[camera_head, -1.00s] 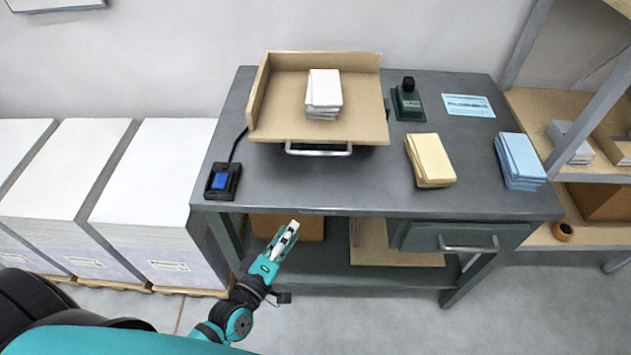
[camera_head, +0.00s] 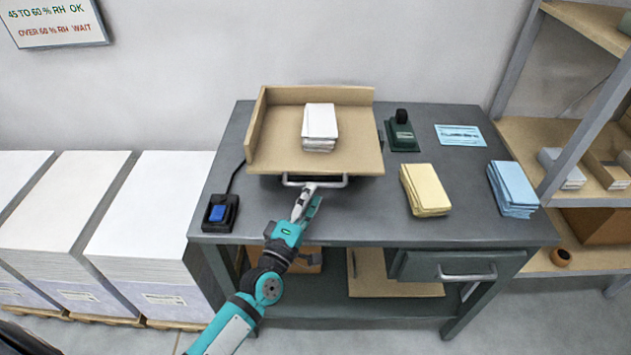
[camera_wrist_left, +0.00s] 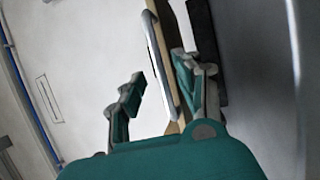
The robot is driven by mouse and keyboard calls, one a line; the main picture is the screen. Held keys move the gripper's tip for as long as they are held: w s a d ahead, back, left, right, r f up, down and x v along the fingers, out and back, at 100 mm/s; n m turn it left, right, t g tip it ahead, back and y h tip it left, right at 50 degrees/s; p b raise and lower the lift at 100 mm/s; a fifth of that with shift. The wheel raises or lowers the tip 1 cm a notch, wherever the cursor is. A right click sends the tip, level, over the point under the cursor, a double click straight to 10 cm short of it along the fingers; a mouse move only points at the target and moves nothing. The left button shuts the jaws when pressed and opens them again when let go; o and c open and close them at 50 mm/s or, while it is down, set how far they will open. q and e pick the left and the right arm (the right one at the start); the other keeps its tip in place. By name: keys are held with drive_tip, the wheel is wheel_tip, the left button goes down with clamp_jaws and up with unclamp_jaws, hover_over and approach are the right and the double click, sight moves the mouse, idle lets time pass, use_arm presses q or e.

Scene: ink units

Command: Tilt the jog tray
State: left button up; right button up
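The jog tray (camera_head: 274,150) is a tan board with raised back and left walls on the grey table. A stack of white paper (camera_head: 320,122) lies on it. A silver bar handle (camera_head: 330,184) runs along its front edge. My left gripper (camera_head: 309,192) is at the left part of this handle. In the left wrist view my left gripper (camera_wrist_left: 157,92) has its fingers apart, with the handle (camera_wrist_left: 157,50) showing in the gap between them. I cannot tell whether a finger touches the handle or tray edge. My right gripper is not in view.
A blue-button switch box (camera_head: 220,212) sits left of the tray on the table (camera_head: 360,222). A green stamp-like device (camera_head: 402,135), yellow stack (camera_head: 425,190), blue stack (camera_head: 513,188) and blue card (camera_head: 460,135) are to the right. White paper stacks (camera_head: 140,235) stand at left.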

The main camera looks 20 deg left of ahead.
use_arm(q)
drive_tip(key=shift+x, duration=1.95)
clamp_jaws()
